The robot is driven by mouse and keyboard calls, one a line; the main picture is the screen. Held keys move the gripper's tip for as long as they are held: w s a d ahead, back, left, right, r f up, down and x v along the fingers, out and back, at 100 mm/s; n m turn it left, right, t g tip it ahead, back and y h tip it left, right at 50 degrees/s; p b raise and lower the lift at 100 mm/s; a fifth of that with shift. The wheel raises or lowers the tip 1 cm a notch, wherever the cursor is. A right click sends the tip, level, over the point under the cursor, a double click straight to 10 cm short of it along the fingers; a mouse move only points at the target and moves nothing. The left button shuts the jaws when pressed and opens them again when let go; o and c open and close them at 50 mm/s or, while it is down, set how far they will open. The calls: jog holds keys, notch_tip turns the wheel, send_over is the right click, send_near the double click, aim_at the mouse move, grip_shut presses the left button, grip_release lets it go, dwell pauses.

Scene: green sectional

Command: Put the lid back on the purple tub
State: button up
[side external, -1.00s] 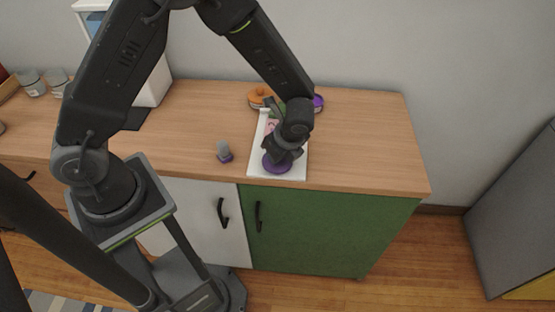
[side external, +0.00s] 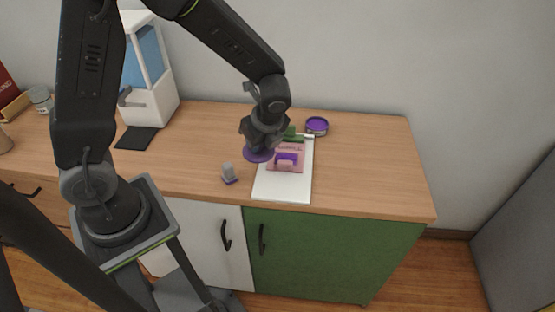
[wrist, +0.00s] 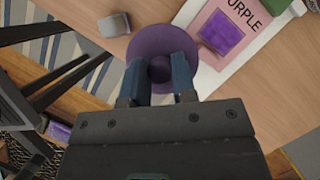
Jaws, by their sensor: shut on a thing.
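My gripper (side external: 262,138) is shut on the round purple lid (side external: 258,155). In the wrist view, the fingers (wrist: 158,78) pinch the knob at the middle of the lid (wrist: 148,40). The lid seems to be held above the counter, by the left edge of the white board; its exact height is hard to tell. The purple tub (side external: 317,126) stands to the right and farther back, near the wall, a clear gap from the lid. Its purple inside faces up, within a pale rim.
A white board (side external: 285,190) carries a pink card (side external: 287,150) lettered "PURPLE" with a purple patch. A green item (side external: 291,133) is behind it. A small grey object with a purple base (side external: 228,173) stands left. A white machine (side external: 150,85) is farther left. The counter's right is clear.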

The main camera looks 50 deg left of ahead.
jog(key=a+r, duration=0.1)
jog(key=a, duration=0.1)
jog(key=s+a+r, duration=0.1)
jog(key=shift+s+a+r, duration=0.15)
jog(key=shift+a+r, duration=0.05)
jog(key=shift+a, duration=0.15)
jog(key=shift+a+r, duration=0.15)
jog(key=shift+a, duration=0.1)
jog(key=w+a+f+m+t, duration=0.15)
jog(key=w+m, duration=0.45)
jog(key=w, duration=2.1)
jog(key=shift+t, duration=0.45)
jog(key=shift+d+f, duration=0.1)
jog(key=shift+f, duration=3.3)
jog(key=shift+f, duration=0.2)
jog(key=o, duration=1)
jog(key=shift+o, duration=0.3)
